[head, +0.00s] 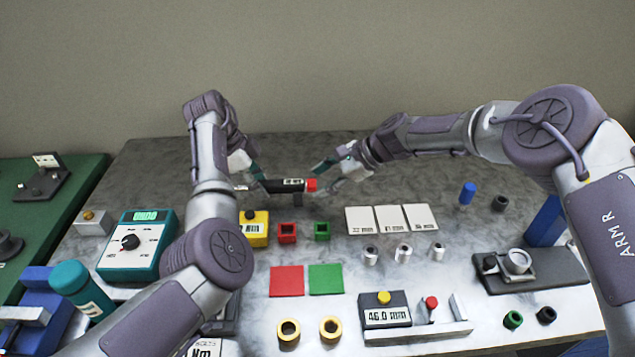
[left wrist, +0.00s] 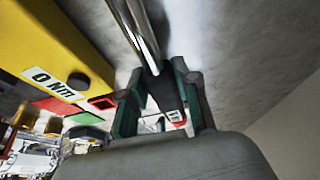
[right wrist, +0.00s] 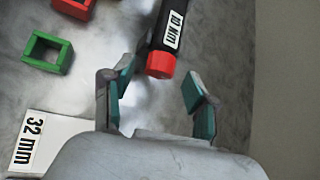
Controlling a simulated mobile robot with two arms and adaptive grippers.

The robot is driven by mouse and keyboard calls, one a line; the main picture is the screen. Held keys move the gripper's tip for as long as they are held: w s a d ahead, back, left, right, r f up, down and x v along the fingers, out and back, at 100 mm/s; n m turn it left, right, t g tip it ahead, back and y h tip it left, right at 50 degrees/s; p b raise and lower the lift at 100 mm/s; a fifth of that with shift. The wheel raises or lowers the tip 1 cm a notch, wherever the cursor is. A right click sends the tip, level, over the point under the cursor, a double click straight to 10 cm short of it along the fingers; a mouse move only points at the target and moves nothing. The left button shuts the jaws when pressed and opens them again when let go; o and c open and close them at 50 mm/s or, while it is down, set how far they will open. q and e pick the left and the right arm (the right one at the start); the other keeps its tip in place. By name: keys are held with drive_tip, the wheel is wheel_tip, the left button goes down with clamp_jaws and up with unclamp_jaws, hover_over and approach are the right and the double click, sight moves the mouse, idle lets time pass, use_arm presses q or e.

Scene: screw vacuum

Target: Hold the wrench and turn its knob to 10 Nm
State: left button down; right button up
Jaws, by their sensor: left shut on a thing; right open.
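The wrench (head: 290,185) has a black handle with a white label and a red knob (head: 312,185) at its right end. My right gripper (head: 322,178) is open at the knob end. In the right wrist view the red knob (right wrist: 160,64) lies just ahead of and between the open fingertips (right wrist: 157,84), with no clear contact.
A yellow box (left wrist: 62,42) labelled 0 Nm sits near the wrench. Red (head: 288,232) and green (head: 322,231) square sockets, white label cards (head: 390,219) and several metal cylinders stand in front. A teal meter (head: 138,245) is at left. The table behind the wrench is clear.

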drive_tip(key=v, duration=0.6)
use_arm(q)
drive_tip(key=shift+a, duration=0.1)
drive_tip(key=c, duration=0.8)
unclamp_jaws()
use_arm(e)
drive_tip(key=shift+a, duration=0.1)
use_arm(q)
drive_tip(key=shift+o, duration=0.2)
